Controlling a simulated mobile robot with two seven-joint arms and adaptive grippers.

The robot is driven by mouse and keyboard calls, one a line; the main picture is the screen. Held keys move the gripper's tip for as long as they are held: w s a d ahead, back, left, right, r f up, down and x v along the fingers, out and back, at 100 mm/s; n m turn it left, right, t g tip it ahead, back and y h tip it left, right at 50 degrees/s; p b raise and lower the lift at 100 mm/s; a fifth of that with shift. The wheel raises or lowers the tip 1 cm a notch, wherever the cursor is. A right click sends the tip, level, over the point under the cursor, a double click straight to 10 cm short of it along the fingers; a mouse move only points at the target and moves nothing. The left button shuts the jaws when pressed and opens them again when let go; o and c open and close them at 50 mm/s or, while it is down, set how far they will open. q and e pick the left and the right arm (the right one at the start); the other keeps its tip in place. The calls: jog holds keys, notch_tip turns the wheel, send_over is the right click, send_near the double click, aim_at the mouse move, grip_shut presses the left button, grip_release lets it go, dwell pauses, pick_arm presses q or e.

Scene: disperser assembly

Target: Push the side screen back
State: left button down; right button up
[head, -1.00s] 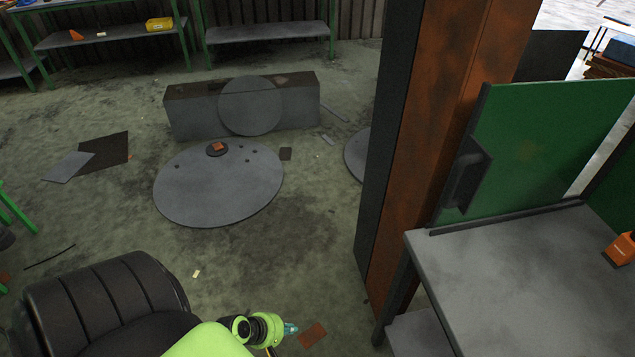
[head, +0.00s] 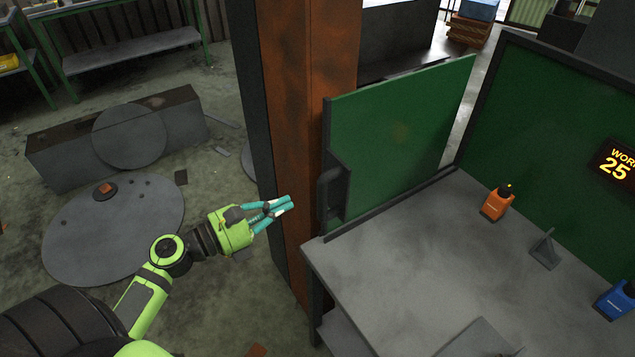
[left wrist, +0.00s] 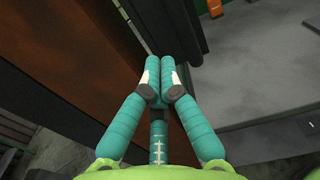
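The side screen (head: 400,125) is a green panel standing upright along the left edge of the grey workbench. It has a dark handle (head: 331,190) at its near end. My left gripper (head: 288,202) is in front of the rusty pillar, a little left of the handle and apart from it in the head view. Its teal fingers (left wrist: 168,70) are together with nothing between them. In the left wrist view the fingertips point toward a dark upright part at the top, which I cannot clearly identify. My right gripper is not in view.
A rusty steel pillar (head: 290,100) stands left of the screen. The workbench (head: 400,260) carries an orange device (head: 497,203), a blue device (head: 617,300) and a small grey bracket (head: 545,250). A green back panel (head: 560,130) with a display borders it.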

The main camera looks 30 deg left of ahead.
aim_at(330, 183)
pick_arm(q)
jog(key=p+x, duration=0.3)
jog(key=x, duration=0.6)
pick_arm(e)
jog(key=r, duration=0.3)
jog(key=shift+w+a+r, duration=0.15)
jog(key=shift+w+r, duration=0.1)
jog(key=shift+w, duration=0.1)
pick_arm(q)
jog(key=shift+w, duration=0.1)
